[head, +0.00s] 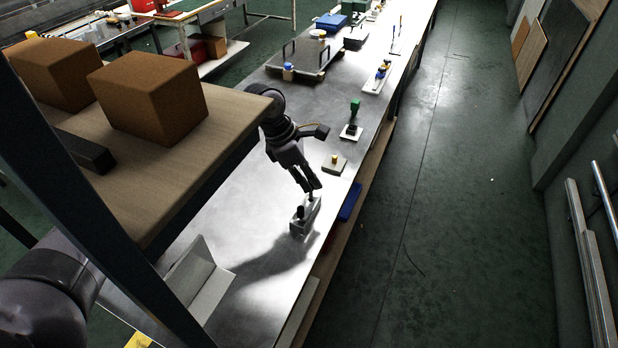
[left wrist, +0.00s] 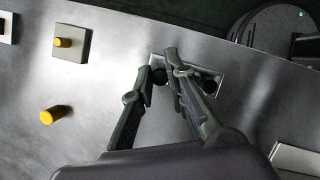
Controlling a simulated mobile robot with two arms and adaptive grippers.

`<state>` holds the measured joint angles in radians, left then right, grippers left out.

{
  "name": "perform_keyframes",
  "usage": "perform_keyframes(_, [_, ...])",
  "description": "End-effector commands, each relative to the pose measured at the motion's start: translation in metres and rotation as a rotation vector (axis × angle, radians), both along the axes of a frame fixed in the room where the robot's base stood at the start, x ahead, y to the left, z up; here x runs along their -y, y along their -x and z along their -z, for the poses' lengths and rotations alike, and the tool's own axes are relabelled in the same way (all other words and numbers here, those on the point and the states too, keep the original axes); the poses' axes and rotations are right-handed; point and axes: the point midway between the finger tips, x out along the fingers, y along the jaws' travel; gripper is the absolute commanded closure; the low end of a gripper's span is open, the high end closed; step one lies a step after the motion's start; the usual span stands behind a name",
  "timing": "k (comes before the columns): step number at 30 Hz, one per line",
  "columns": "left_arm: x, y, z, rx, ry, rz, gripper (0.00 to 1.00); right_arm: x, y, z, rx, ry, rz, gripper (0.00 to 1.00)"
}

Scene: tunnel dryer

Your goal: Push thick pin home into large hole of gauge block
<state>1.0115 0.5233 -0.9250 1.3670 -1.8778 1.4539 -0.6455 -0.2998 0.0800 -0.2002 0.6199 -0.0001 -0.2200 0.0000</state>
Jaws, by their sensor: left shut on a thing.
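The grey gauge block (head: 312,222) stands on the metal bench below my left gripper (head: 313,187). In the left wrist view the block (left wrist: 218,72) lies beneath the fingers. My left gripper (left wrist: 157,66) is shut on a dark pin (left wrist: 159,77) at one end of the block. Another dark round pin (head: 300,212) stands at the block's other end, and it shows beside the right finger in the left wrist view (left wrist: 208,87). I cannot tell how deep the held pin sits or which pin is thicker; the fingers hide the holes. My right gripper is not in view.
A square plate with a yellow peg (head: 335,162) stands behind the block. A green-topped fixture (head: 352,122) is farther back. A blue bin (head: 350,203) is below the bench's right edge. A wooden shelf with brown boxes (head: 150,95) is at left. A pale angled piece (head: 200,275) lies nearer.

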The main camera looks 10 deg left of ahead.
Motion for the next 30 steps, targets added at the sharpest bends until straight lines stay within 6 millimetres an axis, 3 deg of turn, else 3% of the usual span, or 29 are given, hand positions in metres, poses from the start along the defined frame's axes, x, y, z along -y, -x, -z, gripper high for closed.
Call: perform_keyframes(30, [0.0,0.0,0.019,0.0,0.001,-0.001,1.0,0.0,0.0,0.018,0.0,0.0,0.0,0.64])
